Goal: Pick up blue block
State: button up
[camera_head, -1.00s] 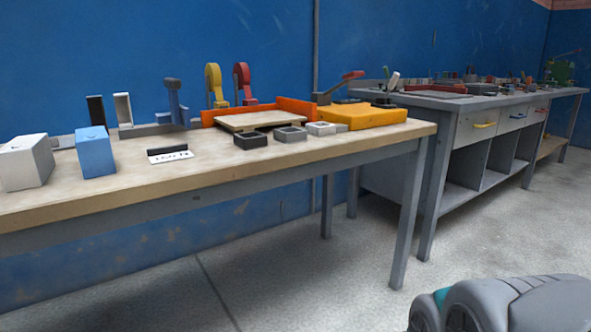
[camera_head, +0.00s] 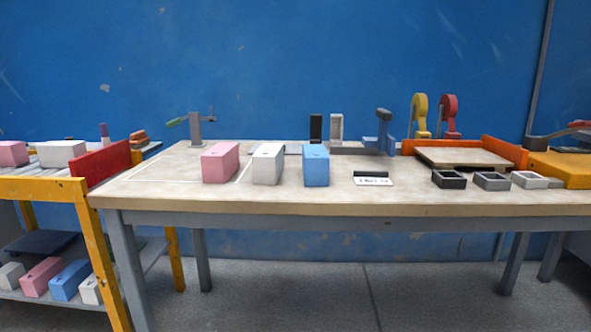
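A light blue block (camera_head: 316,166) stands on the wooden worktable (camera_head: 280,208), near the front edge and left of the table's middle. A white block (camera_head: 267,164) stands just left of it, and a pink block (camera_head: 220,163) stands farther left. Another blue block (camera_head: 70,281) lies on the lower shelf of the yellow rack at the left, between a pink block (camera_head: 42,277) and a white one. My gripper is not in this view.
A small sign (camera_head: 373,180) and several small square frames (camera_head: 492,181) lie right of the blue block. An orange-edged tray and clamps stand behind. The yellow rack (camera_head: 40,189) adjoins the table's left end. Floor shows under the table.

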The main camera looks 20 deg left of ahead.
aim_at(316, 160)
jog(key=u, duration=0.7)
jog(key=j+z, duration=0.35)
jog(key=j, duration=1.45)
